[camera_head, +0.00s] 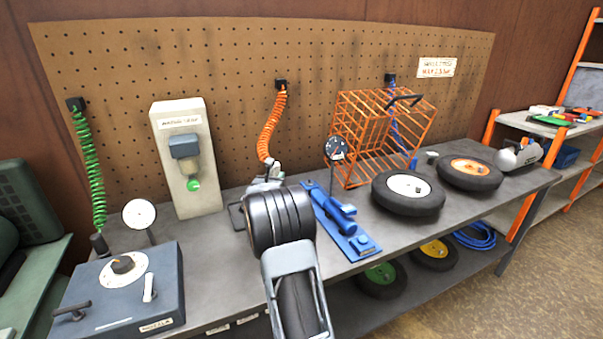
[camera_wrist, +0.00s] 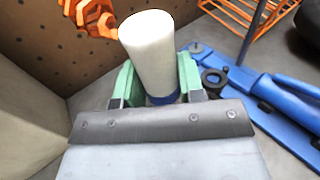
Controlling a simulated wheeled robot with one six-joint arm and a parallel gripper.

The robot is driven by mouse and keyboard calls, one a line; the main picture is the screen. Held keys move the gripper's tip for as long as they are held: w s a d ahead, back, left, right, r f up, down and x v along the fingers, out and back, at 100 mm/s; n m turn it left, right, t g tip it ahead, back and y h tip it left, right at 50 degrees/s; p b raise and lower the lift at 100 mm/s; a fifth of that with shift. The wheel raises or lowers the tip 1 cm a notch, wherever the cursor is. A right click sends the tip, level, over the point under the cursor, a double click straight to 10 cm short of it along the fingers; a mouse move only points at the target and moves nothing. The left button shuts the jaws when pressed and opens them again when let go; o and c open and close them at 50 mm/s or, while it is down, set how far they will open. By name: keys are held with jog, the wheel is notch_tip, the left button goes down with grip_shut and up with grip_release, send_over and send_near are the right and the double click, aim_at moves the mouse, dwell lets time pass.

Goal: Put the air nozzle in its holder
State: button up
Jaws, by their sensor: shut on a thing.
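My gripper (camera_wrist: 160,92), with two green fingers, is shut on a white cylinder with a blue band at its lower end, which I take as the air nozzle (camera_wrist: 150,45). The cylinder stands up between the fingers, tilted a little in the wrist view. An orange coiled hose (camera_head: 270,125) hangs from the pegboard down to my gripper in the head view; it also shows in the wrist view (camera_wrist: 88,14). In the head view my own wrist hides most of the gripper and nozzle. I cannot make out the holder for certain; a dark frame (camera_head: 236,216) lies partly hidden beside my wrist.
A blue tool (camera_head: 345,225) lies on the bench just right of my wrist, with a dial gauge (camera_head: 336,149) behind it. An orange wire cage (camera_head: 370,150) and wheels (camera_head: 408,190) stand further right. A pale boxed unit (camera_head: 186,150) stands left.

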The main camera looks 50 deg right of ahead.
jog(key=s+d+r+m+g+h+b, duration=0.1)
jog(key=s+d+r+m+g, duration=0.15)
jog(key=d, duration=0.75)
jog(key=shift+n, duration=0.45)
jog(key=shift+s+a+f+b, duration=0.1)
jog(key=shift+f+b, duration=0.5)
jog(key=shift+f, duration=0.35)
jog(key=shift+s+a+f+b, duration=0.15)
jog(key=shift+f+b, duration=0.4)
jog(key=shift+f, duration=0.45)
jog(key=shift+s+a+f+b, duration=0.1)
jog(key=shift+f+b, duration=0.5)
jog(key=shift+f, duration=0.35)
jog(key=shift+b, duration=0.6)
jog(key=shift+f+b, duration=0.55)
jog(key=shift+b, duration=0.05)
jog(key=o, duration=0.7)
jog(key=b+v, duration=0.4)
jog(key=v, duration=0.7)
jog(key=shift+f, duration=0.25)
